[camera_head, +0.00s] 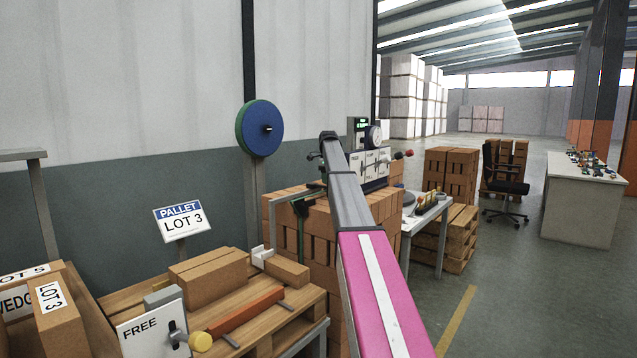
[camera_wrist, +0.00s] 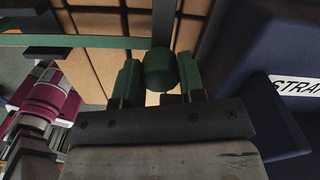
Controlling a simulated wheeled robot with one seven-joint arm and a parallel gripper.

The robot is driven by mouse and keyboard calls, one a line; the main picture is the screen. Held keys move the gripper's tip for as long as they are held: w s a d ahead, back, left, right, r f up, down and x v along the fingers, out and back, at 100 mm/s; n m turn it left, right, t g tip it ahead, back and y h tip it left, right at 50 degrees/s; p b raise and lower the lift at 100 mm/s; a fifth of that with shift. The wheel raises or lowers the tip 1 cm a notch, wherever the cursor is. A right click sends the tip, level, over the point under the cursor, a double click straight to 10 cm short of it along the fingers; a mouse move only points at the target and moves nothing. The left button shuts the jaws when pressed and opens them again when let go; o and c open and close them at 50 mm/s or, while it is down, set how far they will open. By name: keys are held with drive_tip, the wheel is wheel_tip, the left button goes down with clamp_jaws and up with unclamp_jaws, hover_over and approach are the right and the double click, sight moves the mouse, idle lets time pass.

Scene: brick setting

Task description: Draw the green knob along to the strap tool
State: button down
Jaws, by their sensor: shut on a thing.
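The green knob (camera_wrist: 158,72) is held between the two green-padded fingers of my gripper (camera_wrist: 157,84) in the wrist view. A flat green strap (camera_wrist: 70,41) runs left from the knob area, in front of brown bricks. A dark blue body, seemingly the strap tool (camera_wrist: 262,62), stands close at the right, apart from the knob. Its white label is cut off and reads "STRA". In the head view, my arm reaches over the brick stack and the knob cannot be made out. A green strap (camera_head: 302,222) hangs at the stack's left side.
The brick stack (camera_head: 322,225) stands by the wall. A pallet table (camera_head: 135,297) with bricks, a "FREE" panel (camera_head: 150,329) and a yellow knob (camera_head: 200,341) is at the left. A small table (camera_head: 428,216) stands behind my arm.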

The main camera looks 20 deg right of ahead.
drive_tip(key=shift+w+d, duration=0.45)
drive_tip(key=shift+d, duration=0.2)
drive_tip(key=shift+w+d, duration=0.45)
drive_tip(key=shift+d, duration=0.15)
drive_tip(key=c, duration=0.7)
unclamp_jaws()
drive_tip(key=shift+d, duration=0.1)
drive_tip(key=shift+r, duration=0.15)
wheel_tip(320, 180, up, 11)
drive_tip(key=shift+f, duration=0.2)
drive_tip(key=shift+s, duration=0.1)
